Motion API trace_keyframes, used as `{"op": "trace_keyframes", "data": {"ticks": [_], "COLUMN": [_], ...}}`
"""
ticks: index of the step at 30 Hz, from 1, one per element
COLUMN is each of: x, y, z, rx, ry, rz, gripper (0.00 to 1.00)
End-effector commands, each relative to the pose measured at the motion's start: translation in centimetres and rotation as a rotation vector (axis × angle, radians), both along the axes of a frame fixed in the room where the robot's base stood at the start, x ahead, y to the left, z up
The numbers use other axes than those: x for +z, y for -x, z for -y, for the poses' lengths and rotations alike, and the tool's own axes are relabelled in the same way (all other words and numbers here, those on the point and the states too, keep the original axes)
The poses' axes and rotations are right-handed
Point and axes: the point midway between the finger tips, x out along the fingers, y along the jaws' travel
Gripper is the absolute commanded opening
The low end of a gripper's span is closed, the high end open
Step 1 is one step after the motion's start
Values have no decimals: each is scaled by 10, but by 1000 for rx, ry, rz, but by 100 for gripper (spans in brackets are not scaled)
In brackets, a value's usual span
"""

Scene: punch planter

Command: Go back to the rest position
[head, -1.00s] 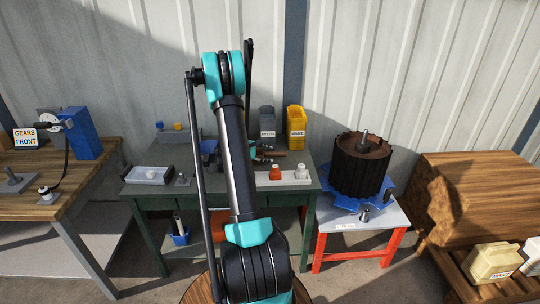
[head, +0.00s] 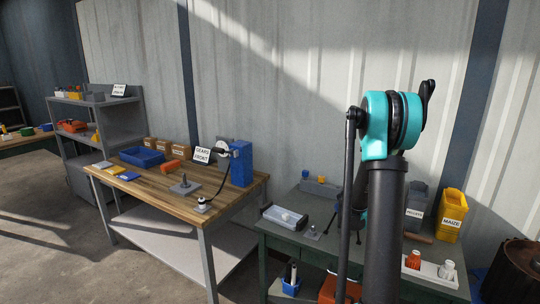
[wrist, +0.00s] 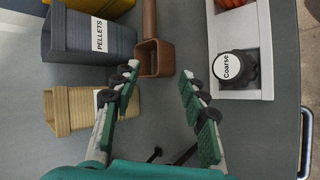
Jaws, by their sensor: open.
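My gripper (wrist: 160,100) is open and empty in the wrist view, its two green-padded fingers spread above the green bench top (wrist: 165,25). A brown square scoop (wrist: 155,58) with a long handle lies beyond the fingertips, apart from them. In the head view my arm rises in front of the green bench (head: 270,232) and hides part of it. The gripper itself is mostly hidden behind my arm there.
A grey pellets bin (wrist: 75,38) and a beige bin (wrist: 62,112) stand left of my gripper. A white tray (wrist: 240,95) with a jar marked Coarse (wrist: 232,68) is at right. A wooden bench (head: 150,175) and grey shelf (head: 90,120) stand left in the head view.

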Motion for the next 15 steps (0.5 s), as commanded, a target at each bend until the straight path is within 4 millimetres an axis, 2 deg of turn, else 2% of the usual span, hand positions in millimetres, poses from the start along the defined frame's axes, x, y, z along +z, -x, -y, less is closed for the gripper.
{"op": "trace_keyframes", "data": {"ticks": [1, 8, 15], "x": [9, 36, 58], "y": [5, 29, 67], "z": [-16, -90, -166], "rx": [2, -19, -71], "ry": [-45, -274, -533], "rz": [38, 217, 375], "gripper": [43, 43, 43]}}
